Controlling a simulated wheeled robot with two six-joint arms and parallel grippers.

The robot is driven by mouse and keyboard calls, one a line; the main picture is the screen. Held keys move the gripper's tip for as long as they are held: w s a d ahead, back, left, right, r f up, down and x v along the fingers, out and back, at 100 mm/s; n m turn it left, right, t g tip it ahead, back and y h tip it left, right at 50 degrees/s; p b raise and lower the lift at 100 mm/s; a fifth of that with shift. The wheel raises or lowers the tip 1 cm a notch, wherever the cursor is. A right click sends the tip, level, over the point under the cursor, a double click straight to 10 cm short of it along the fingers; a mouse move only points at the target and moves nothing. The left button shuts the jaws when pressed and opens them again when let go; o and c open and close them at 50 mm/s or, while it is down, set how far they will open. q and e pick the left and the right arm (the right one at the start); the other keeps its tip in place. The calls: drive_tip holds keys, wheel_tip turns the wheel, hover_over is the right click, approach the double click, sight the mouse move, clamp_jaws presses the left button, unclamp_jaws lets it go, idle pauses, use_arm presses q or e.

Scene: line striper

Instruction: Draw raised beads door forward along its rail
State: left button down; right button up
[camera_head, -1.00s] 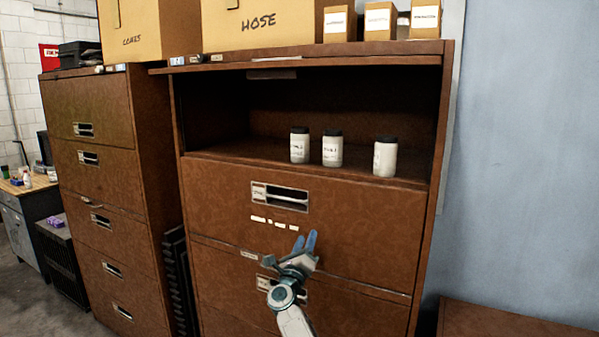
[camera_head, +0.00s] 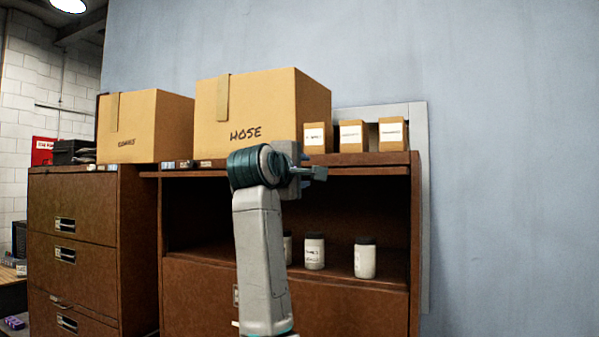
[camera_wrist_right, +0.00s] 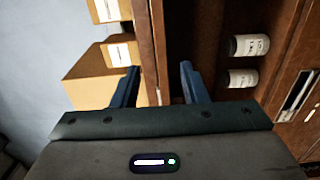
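The brown cabinet's top compartment (camera_head: 210,215) is open at the front. Its raised door shows as a thin brown edge (camera_head: 365,171) just under the cabinet top. In the right wrist view, the edge strip (camera_wrist_right: 161,45) runs upright between the finger lines. My right gripper (camera_head: 316,173) is at this edge, near its middle, and hides part of it. In the wrist view its two blue fingers (camera_wrist_right: 160,84) are spread, one on each side of the strip; contact cannot be told. The door's label is not readable. My left gripper is not in view.
Jars with dark lids stand in the compartment, including a middle jar (camera_head: 314,252) and a right jar (camera_head: 365,259); my arm partly hides another. A HOSE box (camera_head: 250,110) and small labelled boxes (camera_head: 352,136) stand on top, close to my gripper. Another cabinet (camera_head: 85,225) stands left.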

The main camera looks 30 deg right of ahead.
drive_tip(key=p+x, duration=0.3)
drive_tip(key=x, duration=0.6)
drive_tip(key=shift+w+d, duration=0.2)
drive_tip(key=shift+d, duration=0.05)
drive_tip(key=shift+f, duration=0.1)
clamp_jaws()
